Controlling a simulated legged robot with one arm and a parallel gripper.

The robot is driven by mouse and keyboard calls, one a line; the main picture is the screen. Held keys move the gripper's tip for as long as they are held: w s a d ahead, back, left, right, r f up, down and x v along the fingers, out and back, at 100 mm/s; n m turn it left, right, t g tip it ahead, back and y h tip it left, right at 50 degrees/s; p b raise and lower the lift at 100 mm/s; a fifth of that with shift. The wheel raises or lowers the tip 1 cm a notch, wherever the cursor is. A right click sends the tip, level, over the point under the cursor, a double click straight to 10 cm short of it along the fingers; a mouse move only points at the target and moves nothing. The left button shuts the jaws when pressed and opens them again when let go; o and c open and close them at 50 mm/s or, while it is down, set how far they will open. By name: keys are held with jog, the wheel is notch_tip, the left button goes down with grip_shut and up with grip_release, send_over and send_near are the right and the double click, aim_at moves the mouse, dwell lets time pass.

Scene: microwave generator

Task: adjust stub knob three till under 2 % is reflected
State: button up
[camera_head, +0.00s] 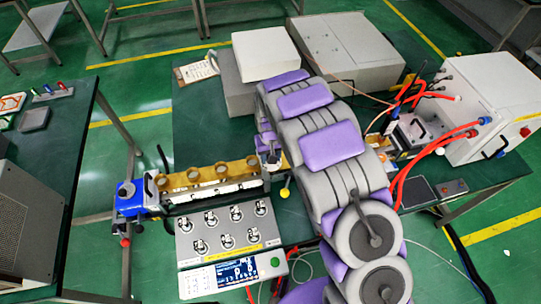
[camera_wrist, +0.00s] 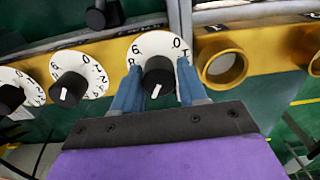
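In the wrist view, a black knob (camera_wrist: 158,80) with a white pointer mark sits on a round white numbered dial (camera_wrist: 146,46). My gripper (camera_wrist: 159,80) has its two blue fingers on either side of this knob. I cannot tell whether they press on it. Two more dialled knobs lie to its left, a middle one (camera_wrist: 68,90) and one at the left edge (camera_wrist: 10,97). No label shows which is stub three. In the head view my arm hides most of the gripper, near the brass-coloured waveguide (camera_head: 215,176). A meter (camera_head: 237,270) has a lit blue screen, its digits too small to read.
A panel with several switches (camera_head: 226,226) stands in front of the waveguide. A blue part (camera_head: 130,195) is at its left end. Red hoses (camera_head: 425,150) run to a white cabinet (camera_head: 495,95) at the right. Grey boxes (camera_head: 345,50) stand behind my arm.

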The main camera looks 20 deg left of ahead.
jog(key=shift+o, duration=0.2)
notch_tip(320, 180, up, 17)
jog(key=p, duration=0.1)
jog(key=shift+r, duration=0.15)
dwell(0.3)
jog(key=shift+a, duration=0.1)
dwell(0.3)
jog(key=s+d+r+m+b, duration=0.1)
jog(key=s+d+r, duration=0.25)
jog(key=d, duration=0.35)
jog(key=s+d+r+m, duration=0.2)
jog(key=s+d, duration=0.2)
jog(key=d, duration=0.4)
jog(key=s+d+r+m+b, duration=0.1)
jog(key=s+d+r, duration=0.25)
jog(key=d, duration=0.35)
jog(key=s+d+m+g+b, duration=0.1)
jog(key=s+d, duration=0.3)
jog(key=s, duration=0.7)
jog(key=s+d+f+m, duration=0.1)
jog(key=s+d, duration=0.4)
jog(key=s, duration=0.6)
jog(key=shift+s+f+g+b, duration=0.25)
jog(key=shift+g+b, duration=0.1)
jog(key=shift+g, duration=0.05)
